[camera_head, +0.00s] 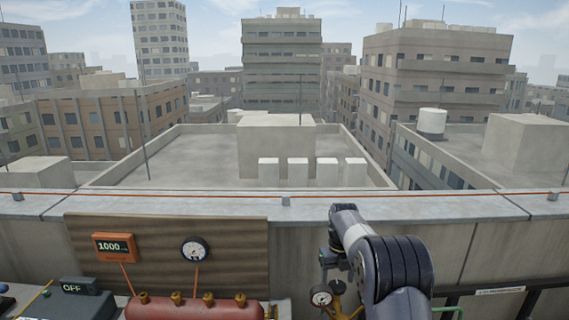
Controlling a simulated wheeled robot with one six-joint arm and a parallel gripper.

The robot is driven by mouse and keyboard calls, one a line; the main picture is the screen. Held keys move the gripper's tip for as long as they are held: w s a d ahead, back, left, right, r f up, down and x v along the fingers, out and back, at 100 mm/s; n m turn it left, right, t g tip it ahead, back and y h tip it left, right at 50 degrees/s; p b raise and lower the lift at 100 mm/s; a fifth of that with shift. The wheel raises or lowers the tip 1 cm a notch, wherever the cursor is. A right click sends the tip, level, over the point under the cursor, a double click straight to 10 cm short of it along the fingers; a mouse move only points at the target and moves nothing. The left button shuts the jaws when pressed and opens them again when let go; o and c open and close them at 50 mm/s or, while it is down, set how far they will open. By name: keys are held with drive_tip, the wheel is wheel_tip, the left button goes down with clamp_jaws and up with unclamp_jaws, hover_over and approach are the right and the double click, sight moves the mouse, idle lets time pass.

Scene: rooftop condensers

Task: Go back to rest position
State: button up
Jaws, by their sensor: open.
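A round gauge (321,295) and a brass-coloured fitting (338,287) stand just left of and below the arm, partly cut off by the frame.
A red cylinder (195,308) with brass fittings lies at the bottom. A wooden board (235,238) bears an orange display (115,246) reading 1000 and a dial (195,249). A dark box (77,304) sits near a display (79,286) reading OFF. The parapet (500,207) spans the view.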

wheel_tip(320, 180, up, 9)
drive_tip(key=b, duration=0.1)
wheel_tip(320, 180, down, 10)
drive_tip(key=shift+f+p, duration=0.15)
drive_tip(key=shift+p, duration=0.8)
drive_tip(key=shift+n, duration=0.4)
drive_tip(key=n, duration=1.1)
drive_tip(key=shift+s+a+n+b, duration=0.1)
drive_tip(key=shift+s+n+b, duration=0.05)
drive_tip(key=shift+n+b, duration=0.15)
drive_tip(key=n, duration=0.6)
drive_tip(key=shift+s, duration=0.1)
drive_tip(key=n, duration=0.6)
drive_tip(key=shift+s+b, duration=0.1)
drive_tip(key=shift+b, duration=0.3)
